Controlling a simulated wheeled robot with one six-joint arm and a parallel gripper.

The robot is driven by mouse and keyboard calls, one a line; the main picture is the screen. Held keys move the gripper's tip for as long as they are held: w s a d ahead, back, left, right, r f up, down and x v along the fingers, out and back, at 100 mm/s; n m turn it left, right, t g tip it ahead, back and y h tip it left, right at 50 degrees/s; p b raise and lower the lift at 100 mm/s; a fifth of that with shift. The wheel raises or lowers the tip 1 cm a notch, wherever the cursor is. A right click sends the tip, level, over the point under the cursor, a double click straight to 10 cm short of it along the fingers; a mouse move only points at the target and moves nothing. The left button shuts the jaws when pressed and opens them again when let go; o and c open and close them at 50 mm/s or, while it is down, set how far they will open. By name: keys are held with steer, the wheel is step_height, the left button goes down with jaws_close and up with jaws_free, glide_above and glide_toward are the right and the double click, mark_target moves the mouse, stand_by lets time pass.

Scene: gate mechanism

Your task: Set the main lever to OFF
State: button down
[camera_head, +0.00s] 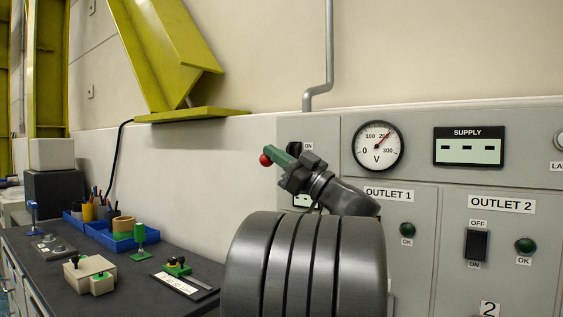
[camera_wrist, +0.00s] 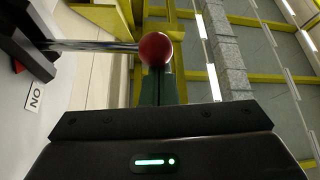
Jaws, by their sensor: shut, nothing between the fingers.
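The main lever is a shiny metal rod (camera_wrist: 95,46) with a red ball knob (camera_wrist: 155,49) on its end. It reaches out from a black mount (camera_wrist: 25,40) beside an ON label (camera_wrist: 35,96). In the head view the red knob (camera_head: 265,160) shows left of the ON label (camera_head: 308,146), and most of the rod is hidden. My gripper (camera_head: 273,151) has its green fingers shut and empty, right at the knob. In the wrist view the knob overlaps the fingertips of my gripper (camera_wrist: 161,75); I cannot tell whether they touch.
The grey panel holds a voltmeter (camera_head: 378,146), a SUPPLY display (camera_head: 468,147) and an OUTLET 2 switch (camera_head: 476,245). A dark bench (camera_head: 135,292) at left carries blue bins (camera_head: 100,233) and small fixtures. A yellow beam (camera_head: 160,50) stands behind, above left.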

step_height(320, 180, down, 3)
steer(key=n+g+b, duration=0.1)
steer(key=n, duration=0.1)
steer(key=n+g+b, duration=0.1)
steer(key=n, duration=0.1)
steer(key=shift+f+n+g+y+b, duration=0.2)
steer(key=shift+n+g+y+b, duration=0.1)
steer(key=shift+g+b, duration=0.1)
steer(key=f+n+g+b, duration=0.2)
steer(key=shift+w+d+f+n, duration=0.15)
steer(key=shift+w+f+n, duration=0.15)
steer(key=shift+n, duration=0.1)
step_height(320, 180, up, 10)
steer(key=p, duration=0.2)
glide_above(268, 165)
steer(key=d, duration=0.2)
steer(key=shift+d, duration=0.1)
steer(key=shift+f, duration=0.1)
